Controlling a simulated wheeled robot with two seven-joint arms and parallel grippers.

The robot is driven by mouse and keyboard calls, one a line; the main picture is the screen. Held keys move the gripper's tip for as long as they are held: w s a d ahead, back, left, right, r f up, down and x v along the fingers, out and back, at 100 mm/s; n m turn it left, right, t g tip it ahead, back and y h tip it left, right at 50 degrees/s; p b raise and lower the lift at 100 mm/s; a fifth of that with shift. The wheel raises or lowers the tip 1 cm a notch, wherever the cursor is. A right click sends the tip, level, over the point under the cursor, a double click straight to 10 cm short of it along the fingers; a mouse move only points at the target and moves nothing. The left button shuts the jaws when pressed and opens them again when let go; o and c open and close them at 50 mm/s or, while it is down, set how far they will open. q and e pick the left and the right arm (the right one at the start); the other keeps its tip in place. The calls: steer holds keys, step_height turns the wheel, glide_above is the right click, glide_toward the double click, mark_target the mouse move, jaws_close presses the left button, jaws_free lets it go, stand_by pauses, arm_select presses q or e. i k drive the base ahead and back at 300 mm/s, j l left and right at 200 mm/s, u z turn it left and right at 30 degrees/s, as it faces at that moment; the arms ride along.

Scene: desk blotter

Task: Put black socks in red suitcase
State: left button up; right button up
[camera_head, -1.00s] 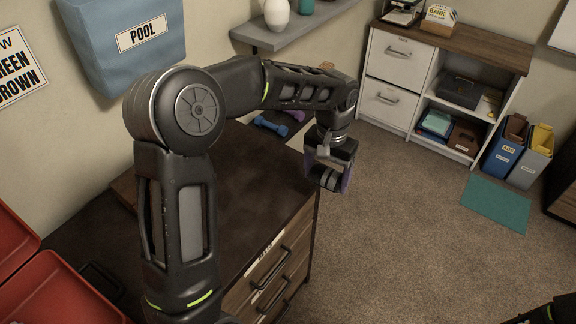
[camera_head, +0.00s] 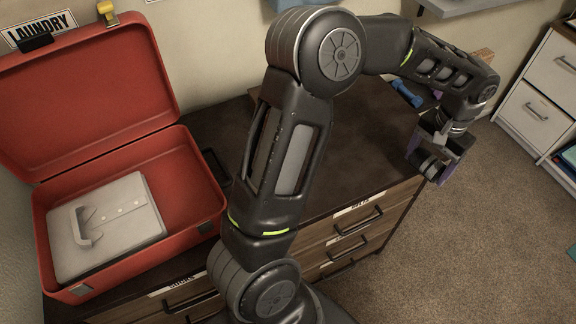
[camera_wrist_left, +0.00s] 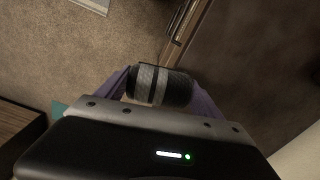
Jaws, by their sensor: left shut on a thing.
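A rolled bundle of black socks with grey bands (camera_wrist_left: 158,85) sits between the two purple fingers of my left gripper (camera_wrist_left: 160,88) in the left wrist view. My left gripper is shut on it; in the head view the gripper (camera_head: 434,165) and the socks (camera_head: 430,168) are at the right, just past the dresser's edge and above the carpet. The red suitcase (camera_head: 195,180) stands open on the dresser at the left, lid raised against the wall. My right gripper is not in view.
The dark dresser top (camera_head: 345,190) has bare room right of the suitcase, under my left arm. Its front has labelled drawers with handles. A blue dumbbell (camera_head: 406,93) lies at its back right. A white cabinet (camera_head: 540,105) stands at the far right.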

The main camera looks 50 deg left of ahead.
mark_target(182, 192)
steer(key=k+j+u, duration=0.1)
steer(key=k+u, duration=0.15)
steer(key=u, duration=0.2)
steer(key=k+j+u, duration=0.2)
steer(key=u, duration=0.25)
steer(key=k, duration=0.05)
